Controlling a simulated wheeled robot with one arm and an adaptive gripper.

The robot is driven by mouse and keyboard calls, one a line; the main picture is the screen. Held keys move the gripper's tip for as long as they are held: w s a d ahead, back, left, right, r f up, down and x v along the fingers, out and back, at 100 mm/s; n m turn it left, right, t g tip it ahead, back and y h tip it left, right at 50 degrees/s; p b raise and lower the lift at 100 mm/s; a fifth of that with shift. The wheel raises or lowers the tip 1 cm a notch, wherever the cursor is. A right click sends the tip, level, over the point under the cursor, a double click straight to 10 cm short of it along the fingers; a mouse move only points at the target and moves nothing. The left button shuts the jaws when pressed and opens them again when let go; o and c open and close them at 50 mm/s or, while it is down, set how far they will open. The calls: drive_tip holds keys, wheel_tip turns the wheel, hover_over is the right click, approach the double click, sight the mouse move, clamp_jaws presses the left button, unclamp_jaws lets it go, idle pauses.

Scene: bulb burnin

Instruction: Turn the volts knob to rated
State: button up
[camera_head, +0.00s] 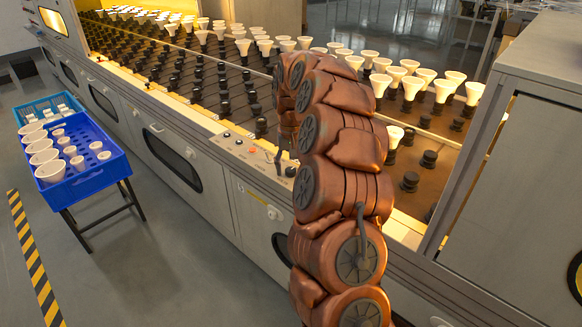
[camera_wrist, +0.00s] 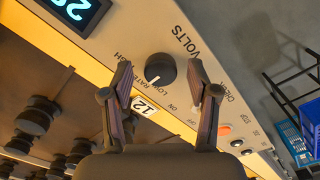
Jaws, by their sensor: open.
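The volts knob (camera_wrist: 160,68) is a round black knob with a white pointer line, on the pale panel in the wrist view. The pointer runs down and slightly left in the picture, toward the LOW and RATED lettering; I cannot tell exactly which mark it meets. The word VOLTS is printed beside it. My gripper (camera_wrist: 160,76) is open, with one finger on each side of the knob and visible gaps between. In the head view my arm covers much of the area around the control panel (camera_head: 245,150), and the knob cannot be made out there.
A lit blue display (camera_wrist: 75,8) and an orange button (camera_wrist: 225,129) are on the same panel. Bulbs (camera_head: 398,75) stand in black sockets on the rack behind.

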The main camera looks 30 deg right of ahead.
sight(291, 170)
wheel_tip(291, 170, up, 12)
idle(0.6)
idle(0.5)
drive_tip(key=s+a+n+g, duration=0.1)
drive_tip(key=s+a+n, duration=0.3)
drive_tip(key=s+a, duration=1.2)
drive_tip(key=s+a+f+g, duration=0.1)
drive_tip(key=s+a+f, duration=0.2)
drive_tip(key=s, duration=0.4)
drive_tip(key=s+a+f+n, duration=0.1)
drive_tip(key=s+a+f, duration=0.2)
drive_tip(key=s, duration=0.4)
drive_tip(key=s+a+f+g, duration=0.1)
drive_tip(key=s+a+f, duration=0.15)
drive_tip(key=s, duration=0.55)
wheel_tip(291, 170, up, 20)
drive_tip(key=t+p, duration=0.1)
drive_tip(key=p, duration=1.8)
drive_tip(key=shift+r+p, duration=0.2)
drive_tip(key=shift+p, duration=0.15)
